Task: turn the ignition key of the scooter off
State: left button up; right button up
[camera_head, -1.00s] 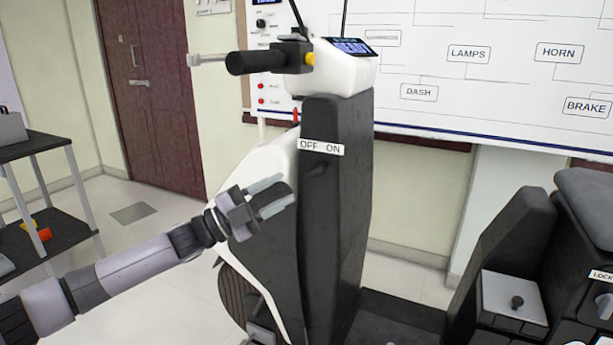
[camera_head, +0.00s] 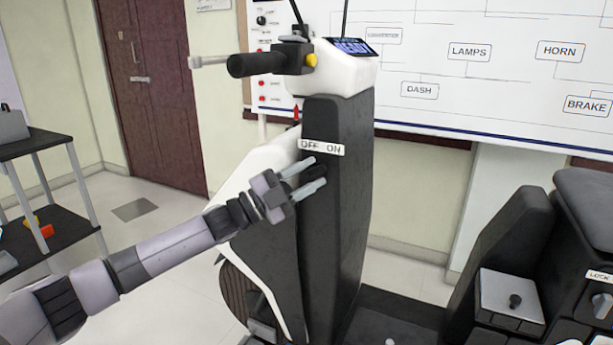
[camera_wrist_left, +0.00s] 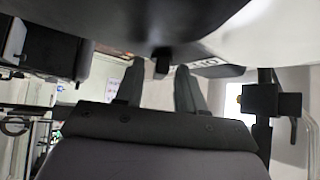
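The scooter's dark front panel (camera_head: 340,225) carries a white OFF/ON label (camera_head: 321,148). The small dark ignition key (camera_head: 317,171) is just below the label in the head view, partly hidden by my gripper. My left gripper (camera_head: 319,172) is open at the panel, one finger above the key and one below. In the left wrist view the key (camera_wrist_left: 162,61) shows as a dark stub between the two fingertips (camera_wrist_left: 160,68), with a gap on each side. Which label the key points to is hard to tell. My right gripper is not in view.
The handlebar grip (camera_head: 262,64) and a lit display (camera_head: 352,47) reading READY are above the panel. A dark seat unit (camera_head: 515,235) stands at the right. A cart (camera_head: 40,142) is at the left. A wiring board (camera_head: 480,80) hangs behind.

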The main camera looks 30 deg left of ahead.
pick_arm(q)
grip_shut()
